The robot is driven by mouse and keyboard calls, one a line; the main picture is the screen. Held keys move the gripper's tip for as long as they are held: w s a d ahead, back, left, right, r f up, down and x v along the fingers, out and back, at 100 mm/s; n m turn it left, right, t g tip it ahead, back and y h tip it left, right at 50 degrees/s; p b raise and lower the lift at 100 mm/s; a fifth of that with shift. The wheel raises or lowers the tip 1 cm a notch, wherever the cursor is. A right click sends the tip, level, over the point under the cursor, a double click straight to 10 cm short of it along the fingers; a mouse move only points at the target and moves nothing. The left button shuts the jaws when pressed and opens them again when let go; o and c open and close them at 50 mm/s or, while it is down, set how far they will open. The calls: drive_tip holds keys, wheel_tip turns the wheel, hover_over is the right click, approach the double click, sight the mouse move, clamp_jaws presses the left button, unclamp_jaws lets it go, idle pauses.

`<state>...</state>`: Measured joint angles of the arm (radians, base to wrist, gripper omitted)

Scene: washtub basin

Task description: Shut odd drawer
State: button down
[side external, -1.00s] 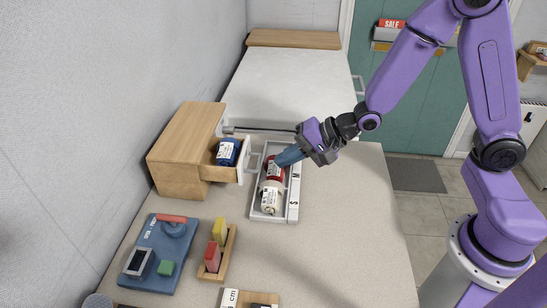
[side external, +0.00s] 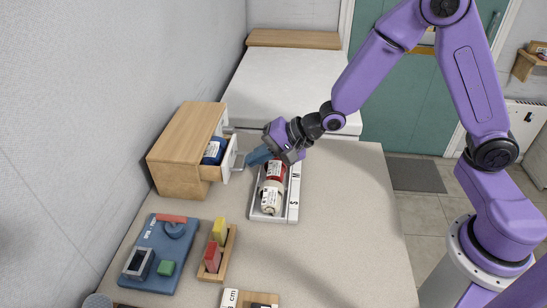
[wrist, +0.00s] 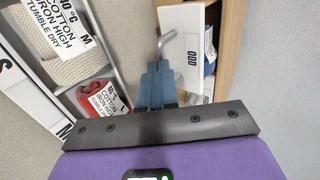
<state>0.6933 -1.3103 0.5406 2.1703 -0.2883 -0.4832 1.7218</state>
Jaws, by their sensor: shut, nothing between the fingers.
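The wooden drawer box (side external: 182,180) stands against the wall at the left. Its open drawer has a white front (side external: 228,165), labelled "ODD" in the wrist view (wrist: 188,30). The drawer stands partly out, with a dark blue rolled item (side external: 213,152) inside. A bent metal handle (wrist: 162,42) projects from the front. My gripper (side external: 250,160) is shut and empty, its blue fingers pointing at the drawer front. In the wrist view the fingertips (wrist: 157,68) are right by the handle; I cannot tell whether they touch.
A grey divided tray (side external: 285,215) beside the drawer holds a red roll (side external: 274,170) and a cream roll (side external: 271,198). A blue board (side external: 150,275) and a wooden holder with yellow and red blocks (side external: 212,268) lie in front. The counter right of the tray is clear.

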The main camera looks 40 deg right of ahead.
sight(232, 155)
drive_tip(key=w+a, duration=0.4)
drive_tip(key=shift+r, duration=0.1)
idle(0.3)
